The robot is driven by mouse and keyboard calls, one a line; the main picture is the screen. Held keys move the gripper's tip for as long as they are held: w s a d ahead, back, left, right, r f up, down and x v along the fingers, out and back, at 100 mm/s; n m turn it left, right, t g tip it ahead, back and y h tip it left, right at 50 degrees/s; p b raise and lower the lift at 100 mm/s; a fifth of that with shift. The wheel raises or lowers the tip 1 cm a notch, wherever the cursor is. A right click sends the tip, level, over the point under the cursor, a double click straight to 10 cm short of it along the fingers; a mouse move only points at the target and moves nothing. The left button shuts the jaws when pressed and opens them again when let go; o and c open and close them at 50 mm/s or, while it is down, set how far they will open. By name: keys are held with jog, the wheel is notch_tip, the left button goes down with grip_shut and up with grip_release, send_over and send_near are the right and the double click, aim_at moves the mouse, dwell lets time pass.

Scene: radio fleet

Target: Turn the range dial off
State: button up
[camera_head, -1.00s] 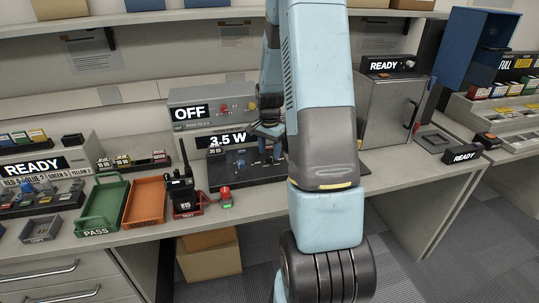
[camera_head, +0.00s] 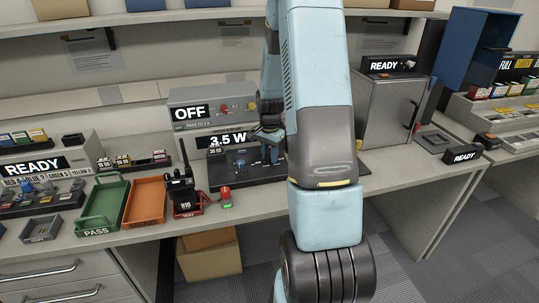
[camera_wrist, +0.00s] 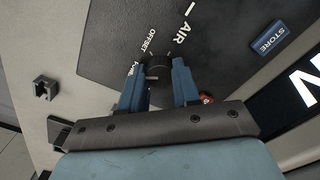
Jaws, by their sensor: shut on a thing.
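A dark round dial (camera_wrist: 158,72) sits on a black panel (camera_wrist: 110,35) in the wrist view, among the white labels "OFFSET" and "AIR" and a partly covered third label. I cannot read the dial's pointer. In the head view my gripper (camera_head: 268,143) is over the black bench panel (camera_head: 233,172) below a "3.5 W" display (camera_head: 227,139). My arm and gripper hide the dial there. A grey unit behind shows "OFF" (camera_head: 190,112).
A blue "STORE" button (camera_wrist: 269,40) is right of the dial. A black radio (camera_head: 180,185) stands in a red holder, left of the panel. Green (camera_head: 84,231) and orange (camera_head: 129,223) trays lie farther left. A grey cabinet (camera_head: 382,115) stands right of my arm.

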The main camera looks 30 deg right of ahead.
jog(key=shift+c, duration=1.2)
jog(key=shift+n, duration=0.3)
jog(key=n, duration=0.3)
jog(key=shift+n, duration=0.4)
jog(key=n, duration=0.3)
jog(key=shift+n, duration=2.2)
jog(key=shift+w, duration=0.1)
jog(key=o, duration=1.1)
jog(key=shift+c, duration=0.2)
